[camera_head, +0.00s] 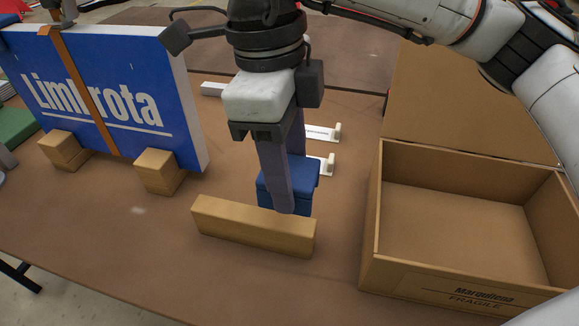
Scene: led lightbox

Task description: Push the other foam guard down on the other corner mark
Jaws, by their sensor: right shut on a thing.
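My right gripper (284,204) is shut on a blue block (303,188), which appears to be the foam guard. The gripper points down and partly hides the block, low behind a long tan bar (252,226). Whether the block touches the table is hidden. The blue lightbox panel (112,100), lettered "Limbrota", stands upright at the left, apart from my right gripper. A brown strap (84,85) runs down its face. A darker blue piece (8,20) shows at its upper left corner. No corner mark is clear. My left gripper is not identifiable.
Two tan blocks (64,149) (158,171) support the panel. An open cardboard box (370,225) stands close on the right, empty where visible. White brackets (322,132) lie behind my gripper. Clear brown table (100,215) shows at the front left.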

